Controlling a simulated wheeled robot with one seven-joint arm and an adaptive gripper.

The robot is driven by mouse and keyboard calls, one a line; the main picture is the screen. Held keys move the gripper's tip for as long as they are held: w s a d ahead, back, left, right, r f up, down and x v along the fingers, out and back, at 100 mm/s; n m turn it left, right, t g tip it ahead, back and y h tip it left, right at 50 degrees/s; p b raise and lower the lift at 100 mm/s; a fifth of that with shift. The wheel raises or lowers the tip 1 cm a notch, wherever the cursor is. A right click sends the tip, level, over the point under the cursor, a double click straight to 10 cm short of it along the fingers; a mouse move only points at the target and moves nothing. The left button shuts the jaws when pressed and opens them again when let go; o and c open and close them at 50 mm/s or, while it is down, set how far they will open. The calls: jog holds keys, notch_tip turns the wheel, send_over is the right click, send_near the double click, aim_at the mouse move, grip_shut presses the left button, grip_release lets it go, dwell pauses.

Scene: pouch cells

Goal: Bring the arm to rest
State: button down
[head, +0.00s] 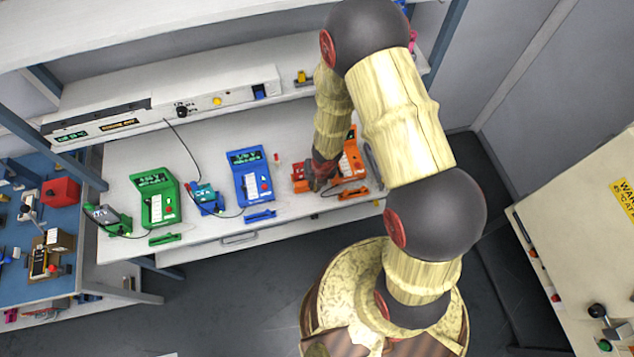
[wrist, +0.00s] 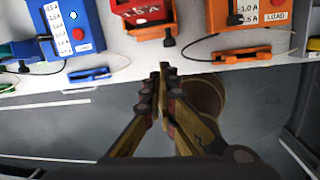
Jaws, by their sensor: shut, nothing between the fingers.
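My arm reaches from my base at the lower right of the head view up and over to the white bench (head: 215,235). My gripper (head: 318,184) hangs by the orange station (head: 352,165), in front of the red-orange holder beside it. In the wrist view my gripper (wrist: 162,72) is shut and empty, its fingertips together near the bench's front edge, with floor behind them. I cannot tell from the head view whether it touches anything. The orange station (wrist: 245,18) and a red unit (wrist: 145,10) show just beyond the fingertips.
A blue station (head: 250,178) and a green station (head: 155,200) stand on the bench, with thin cables and small clips. A shelf with a long white panel (head: 215,98) runs above. A blue-topped side table (head: 60,225) is at left, a cabinet with a warning label (head: 590,215) at right.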

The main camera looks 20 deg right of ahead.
jog(key=shift+r, duration=0.4)
jog(key=s+d+r+m+g+h+b, duration=0.1)
jog(key=s+d+r+m+h, duration=0.1)
jog(key=d+r+m, duration=0.6)
jog(key=s+d+r+m+g+h+b, duration=0.1)
jog(key=s+d+m+h+b, duration=0.15)
jog(key=m, duration=0.85)
jog(key=s+a+r+m+t+y+b, duration=0.1)
jog(key=s+a+r+m+t+b, duration=0.1)
jog(key=s+r+m+b, duration=0.3)
jog(key=s+a+r+m+t+y+b, duration=0.2)
jog(key=s+r+m+t+b, duration=0.2)
jog(key=r+m+b, duration=0.5)
jog(key=s+m+b, duration=0.1)
jog(key=b, duration=0.4)
jog(key=shift+s+a+r, duration=0.3)
jog(key=shift+s+a, duration=0.05)
jog(key=shift+a, duration=0.05)
